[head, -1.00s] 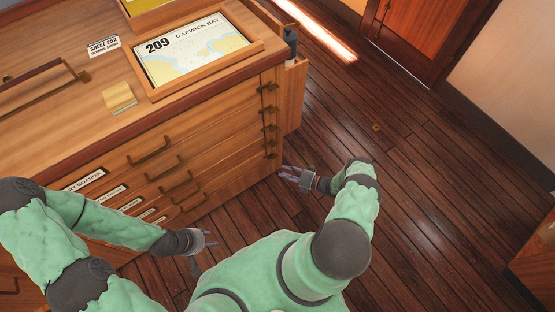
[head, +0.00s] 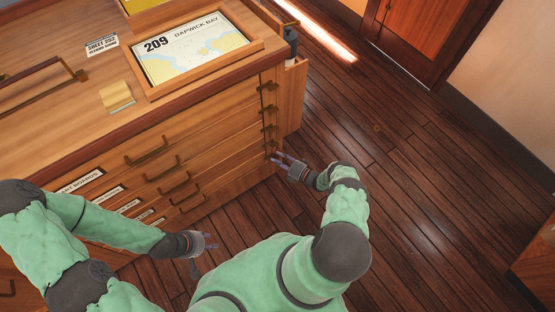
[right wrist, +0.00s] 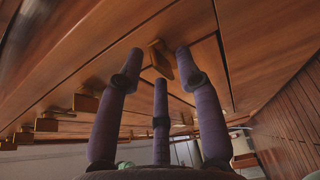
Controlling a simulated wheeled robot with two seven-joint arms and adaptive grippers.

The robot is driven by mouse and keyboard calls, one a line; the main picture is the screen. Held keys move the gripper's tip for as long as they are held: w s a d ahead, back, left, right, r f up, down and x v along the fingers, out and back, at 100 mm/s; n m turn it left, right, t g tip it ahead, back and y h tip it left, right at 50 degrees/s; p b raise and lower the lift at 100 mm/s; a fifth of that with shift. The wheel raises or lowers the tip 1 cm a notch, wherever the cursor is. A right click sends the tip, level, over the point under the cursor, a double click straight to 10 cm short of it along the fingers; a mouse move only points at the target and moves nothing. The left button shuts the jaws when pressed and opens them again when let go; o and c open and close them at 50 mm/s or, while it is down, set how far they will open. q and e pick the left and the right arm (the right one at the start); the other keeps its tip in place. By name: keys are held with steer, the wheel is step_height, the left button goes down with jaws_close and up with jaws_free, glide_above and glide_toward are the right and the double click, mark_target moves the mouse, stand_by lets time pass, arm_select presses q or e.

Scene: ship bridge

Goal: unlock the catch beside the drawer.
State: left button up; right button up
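The wooden chest (head: 215,145) has several stacked drawers with bar handles. Several small brass catches (head: 268,108) sit in a column beside the drawers' right ends. My right gripper (head: 280,158) is close to the lowest part of this column. In the right wrist view its three fingers (right wrist: 157,70) are spread open, and a small catch (right wrist: 162,60) shows between the upper fingertips. I cannot tell whether a fingertip touches it. My left gripper (head: 211,240) hangs in front of the chest, apart from it; its fingers look spread and empty.
A framed chart (head: 195,48) and a folded yellowish piece (head: 117,97) lie on the chest top. A wooden holder (head: 294,95) projects from the chest's right side. The plank floor (head: 420,170) to the right is clear up to the door (head: 425,35).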

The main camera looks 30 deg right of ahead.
steer(key=shift+w+a, duration=0.2)
steer(key=shift+w, duration=0.1)
jaws_close()
